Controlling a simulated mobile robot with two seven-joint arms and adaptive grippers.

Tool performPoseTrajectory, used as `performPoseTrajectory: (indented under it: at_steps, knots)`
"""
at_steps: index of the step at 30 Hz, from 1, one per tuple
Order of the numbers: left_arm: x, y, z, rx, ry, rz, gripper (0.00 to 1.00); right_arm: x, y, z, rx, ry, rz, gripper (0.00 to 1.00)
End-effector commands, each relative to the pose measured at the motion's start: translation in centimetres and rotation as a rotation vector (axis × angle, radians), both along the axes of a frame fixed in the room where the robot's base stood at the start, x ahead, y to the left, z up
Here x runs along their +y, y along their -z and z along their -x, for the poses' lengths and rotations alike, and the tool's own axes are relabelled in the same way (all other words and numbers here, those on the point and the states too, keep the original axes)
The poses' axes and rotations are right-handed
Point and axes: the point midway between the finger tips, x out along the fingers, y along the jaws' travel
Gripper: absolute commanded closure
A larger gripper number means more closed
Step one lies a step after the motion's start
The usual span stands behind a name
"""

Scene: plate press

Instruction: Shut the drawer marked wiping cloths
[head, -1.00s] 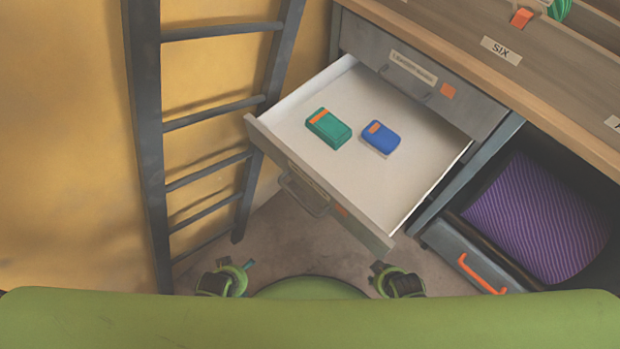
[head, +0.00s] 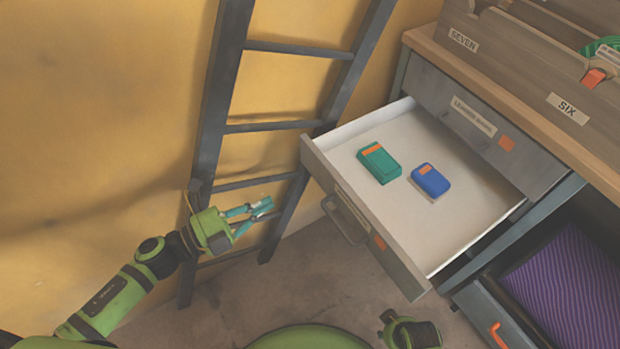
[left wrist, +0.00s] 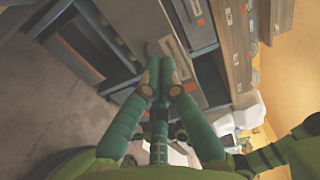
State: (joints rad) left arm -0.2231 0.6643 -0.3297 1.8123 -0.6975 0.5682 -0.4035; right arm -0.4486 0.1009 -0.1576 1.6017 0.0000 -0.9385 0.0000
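An open drawer (head: 318,165) stands pulled out from the grey cabinet. It has a white inside, a grey front, a bar handle (head: 345,217) and an orange square. A label on its front is too foreshortened to read, so I cannot confirm its marking. A green box (head: 379,164) and a blue box (head: 431,180) lie inside. My left gripper (head: 266,208) is left of the drawer front, apart from it, before the ladder. Its fingertips look together and empty, also in the left wrist view (left wrist: 160,58). My right gripper (head: 408,332) is low, its fingers hidden.
A grey ladder (head: 217,110) leans on the yellow wall, close behind my left gripper. A shut drawer (head: 440,90) sits above the open one. Bins line the worktop.

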Motion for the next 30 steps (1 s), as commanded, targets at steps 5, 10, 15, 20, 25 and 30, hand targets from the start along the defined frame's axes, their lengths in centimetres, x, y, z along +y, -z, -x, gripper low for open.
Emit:
performPoseTrajectory:
  at_steps: [5,10,15,20,25,30]
  knots:
    - [-2.9,-0.2,-2.2,-0.003,-0.001,0.005,1.0,0.0,0.1,0.1,0.0,0.0,0.0,0.6]
    - [-5.9,-0.2,-4.4,0.0,-0.003,0.006,1.0,0.0,0.1,0.1,-0.001,0.0,0.0,0.6]
    - [-8.3,-0.1,-6.2,0.001,-0.004,0.003,1.0,-0.1,0.2,0.2,0.0,0.0,0.0,0.6]
    - [-9.7,0.0,-7.2,0.003,-0.005,0.004,1.0,-0.1,0.3,0.2,0.003,0.0,0.001,0.6]
    - [-10.2,0.0,-7.5,0.003,-0.005,0.004,1.0,0.0,0.1,0.1,0.002,0.0,0.0,0.6]
    - [-10.2,0.0,-7.5,0.005,-0.005,0.004,1.0,0.0,0.1,0.0,-0.001,-0.001,0.0,0.6]
